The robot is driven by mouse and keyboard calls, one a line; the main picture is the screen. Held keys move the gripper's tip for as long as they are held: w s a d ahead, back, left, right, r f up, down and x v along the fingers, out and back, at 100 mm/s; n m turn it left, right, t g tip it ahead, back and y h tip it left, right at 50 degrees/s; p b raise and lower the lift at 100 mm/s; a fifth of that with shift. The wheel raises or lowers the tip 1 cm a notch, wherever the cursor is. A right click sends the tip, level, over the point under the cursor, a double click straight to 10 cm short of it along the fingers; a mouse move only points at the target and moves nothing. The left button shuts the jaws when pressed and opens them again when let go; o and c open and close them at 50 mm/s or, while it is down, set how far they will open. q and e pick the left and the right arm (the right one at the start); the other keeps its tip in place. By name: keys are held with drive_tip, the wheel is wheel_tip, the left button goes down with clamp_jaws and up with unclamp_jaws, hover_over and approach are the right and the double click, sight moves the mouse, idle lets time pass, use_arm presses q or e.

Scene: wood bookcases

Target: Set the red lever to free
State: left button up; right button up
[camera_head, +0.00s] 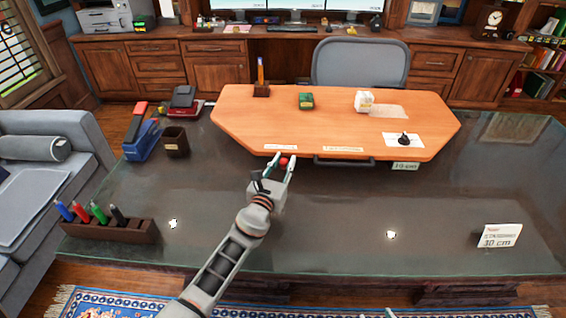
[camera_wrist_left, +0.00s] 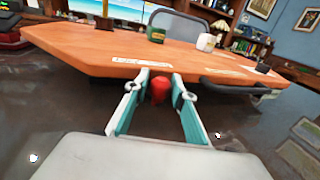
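The red lever's knob (camera_head: 283,161) sits under the front edge of the orange desktop board, left of its middle. My left gripper (camera_head: 284,158) reaches up to it with its fingers on either side. In the left wrist view the red knob (camera_wrist_left: 159,89) stands between the two open fingertips (camera_wrist_left: 160,76), with small gaps beside it. The lever's shaft is hidden. A white label strip (camera_head: 280,147) lies on the board above the knob, and a second one (camera_head: 343,149) lies to its right; their text is too small to read. Only a small pale tip at the bottom edge may be my right gripper.
The orange board (camera_head: 230,110) stands on a dark glossy desk (camera_head: 330,220). A dark handle bar (camera_head: 343,162) is right of the knob. A pen rack (camera_head: 115,230), blue stapler (camera_head: 142,140) and dark cup (camera_head: 175,142) are on the left. A 30 cm card (camera_head: 500,236) stands at right.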

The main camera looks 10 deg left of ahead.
use_arm(q)
drive_tip(key=shift+s, duration=0.35)
drive_tip(key=s, duration=0.3)
drive_tip(key=s+a, duration=0.1)
drive_tip(key=s, duration=0.3)
drive_tip(key=s+a, duration=0.1)
drive_tip(key=s, duration=0.3)
drive_tip(key=shift+a, duration=0.15)
drive_tip(key=shift+s, duration=0.1)
